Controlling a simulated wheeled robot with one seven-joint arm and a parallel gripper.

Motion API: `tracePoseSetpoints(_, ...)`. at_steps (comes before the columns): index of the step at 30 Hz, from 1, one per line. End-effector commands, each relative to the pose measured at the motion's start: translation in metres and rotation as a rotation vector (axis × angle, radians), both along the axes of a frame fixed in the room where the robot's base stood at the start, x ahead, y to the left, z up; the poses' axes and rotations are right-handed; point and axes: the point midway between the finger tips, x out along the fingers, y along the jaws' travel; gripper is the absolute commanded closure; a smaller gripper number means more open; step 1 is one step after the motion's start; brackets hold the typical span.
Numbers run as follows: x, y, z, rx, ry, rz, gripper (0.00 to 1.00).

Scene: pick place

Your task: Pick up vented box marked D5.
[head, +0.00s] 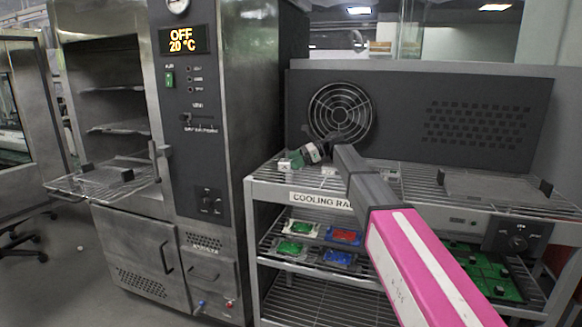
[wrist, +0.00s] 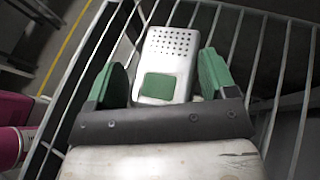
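A pale grey vented box (wrist: 168,50) with rows of small holes and a green square patch lies on wire bars in the wrist view. No D5 mark is readable on it. My gripper (wrist: 163,70) is open, with one green-padded finger on each side of the box's near part. Narrow gaps show between the pads and the box. In the head view my gripper (head: 298,158) is low at the left part of the rack's top shelf, and the box is too small or hidden there to make out clearly.
The cooling rack (head: 318,201) has a fan panel (head: 400,100) behind its top shelf. A flat tray (head: 490,188) lies at the right. Lower shelves hold several coloured parts (head: 343,236) and a green board (head: 480,272). An oven (head: 225,130) stands close at the left.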

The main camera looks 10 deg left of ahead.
Motion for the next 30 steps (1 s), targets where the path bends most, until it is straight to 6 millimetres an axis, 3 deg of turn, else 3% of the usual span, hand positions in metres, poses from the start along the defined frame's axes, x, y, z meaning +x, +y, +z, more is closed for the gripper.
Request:
tracePoseSetpoints(1, 0.000, 0.000, 0.000, 0.000, 0.000, 0.000, 0.42)
tracePoseSetpoints(3, 0.000, 0.000, 0.000, 0.000, 0.000, 0.000, 0.65)
tracePoseSetpoints(17, 0.000, 0.000, 0.005, 0.000, -0.001, 0.000, 0.65)
tracePoseSetpoints(25, 0.001, 0.000, 0.040, 0.001, -0.002, 0.000, 0.65)
tracePoseSetpoints(30, -0.015, 0.035, 0.063, 0.001, -0.002, 0.004, 0.65)
